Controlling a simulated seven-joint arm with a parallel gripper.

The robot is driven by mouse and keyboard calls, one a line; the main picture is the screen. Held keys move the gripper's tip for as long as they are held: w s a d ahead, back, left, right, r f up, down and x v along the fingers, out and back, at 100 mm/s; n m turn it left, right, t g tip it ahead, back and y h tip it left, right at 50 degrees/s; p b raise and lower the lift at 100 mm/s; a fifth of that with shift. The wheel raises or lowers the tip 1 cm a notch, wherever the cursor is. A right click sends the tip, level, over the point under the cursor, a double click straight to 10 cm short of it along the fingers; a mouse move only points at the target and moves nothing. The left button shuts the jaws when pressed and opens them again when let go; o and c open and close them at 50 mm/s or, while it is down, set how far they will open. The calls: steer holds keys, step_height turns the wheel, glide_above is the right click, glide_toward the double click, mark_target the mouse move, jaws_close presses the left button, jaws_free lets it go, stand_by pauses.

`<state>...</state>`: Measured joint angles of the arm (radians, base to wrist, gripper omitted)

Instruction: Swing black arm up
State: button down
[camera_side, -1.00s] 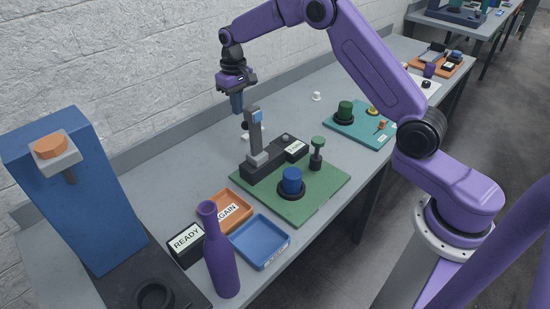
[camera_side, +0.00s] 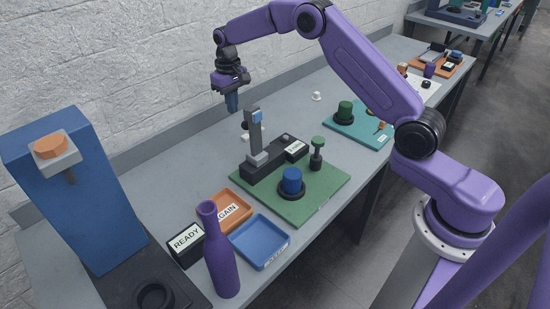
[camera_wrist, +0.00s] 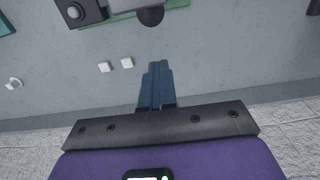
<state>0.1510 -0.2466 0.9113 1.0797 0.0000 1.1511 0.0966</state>
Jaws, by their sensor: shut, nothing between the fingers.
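A dark grey upright arm (camera_side: 254,135) with a light blue piece at its top stands on a long black base (camera_side: 262,172) on the green board (camera_side: 320,200). A small black knob (camera_side: 245,126) shows at its left side. A round black knob (camera_wrist: 150,15) also shows at the top of the wrist view, with part of the green board beside it. My gripper (camera_side: 232,104) points down with its blue fingers together and empty. It is above and left of the upright arm in the side view, apart from it. The fingertips (camera_wrist: 158,68) show closed in the wrist view.
The board also bears a blue cylinder (camera_side: 291,182) in a black ring and a green knob (camera_side: 318,146). A purple bottle (camera_side: 220,255), an orange tray (camera_side: 246,203) and a blue tray (camera_side: 260,242) are in front. Small white pieces (camera_wrist: 105,67) lie on the bench behind.

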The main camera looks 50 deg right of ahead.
steer(key=shift+w, duration=0.25)
steer(key=shift+f, duration=0.1)
steer(key=shift+w+f, duration=0.15)
steer(key=shift+w, duration=0.6)
steer(key=shift+w, duration=0.1)
steer(key=shift+w+f, duration=0.2)
steer(key=shift+w, duration=0.45)
jaws_free()
stand_by(0.4)
